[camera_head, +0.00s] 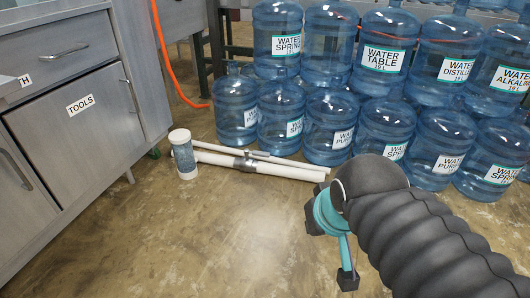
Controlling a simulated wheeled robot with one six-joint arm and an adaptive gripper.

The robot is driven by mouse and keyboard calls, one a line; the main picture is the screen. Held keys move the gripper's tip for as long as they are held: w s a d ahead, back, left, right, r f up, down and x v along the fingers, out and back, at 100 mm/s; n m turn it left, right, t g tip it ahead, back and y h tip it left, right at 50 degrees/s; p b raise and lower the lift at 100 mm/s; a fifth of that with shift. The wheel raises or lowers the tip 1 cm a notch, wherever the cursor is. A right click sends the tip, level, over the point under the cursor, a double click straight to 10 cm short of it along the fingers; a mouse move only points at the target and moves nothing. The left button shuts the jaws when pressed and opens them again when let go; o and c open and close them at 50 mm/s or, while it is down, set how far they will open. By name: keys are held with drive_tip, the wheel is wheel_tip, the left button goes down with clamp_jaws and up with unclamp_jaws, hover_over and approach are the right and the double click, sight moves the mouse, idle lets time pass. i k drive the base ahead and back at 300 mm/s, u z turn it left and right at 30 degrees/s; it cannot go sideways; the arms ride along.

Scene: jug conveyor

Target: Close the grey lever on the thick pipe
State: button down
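A thick white pipe (289,171) lies on the floor in the head view, left of the middle, in front of the water jugs. A small grey fitting (246,163) sits around its middle; it looks like the lever's place, but it is too small to tell how the lever stands. My gripper (340,252), teal with black pads, hangs at the lower right of the pipe, apart from it. One finger reaches down towards the floor. The black sleeve of my arm hides part of the gripper, so its opening is unclear.
A thinner white pipe (228,150) lies just behind the thick one. Several blue water jugs (332,128) are stacked behind. A grey cabinet (75,110) stands left. The floor (200,240) in front is free.

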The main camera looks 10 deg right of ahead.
sight(246, 151)
drive_tip(key=u, duration=0.45)
drive_tip(key=i, duration=1.4)
drive_tip(key=z, duration=0.3)
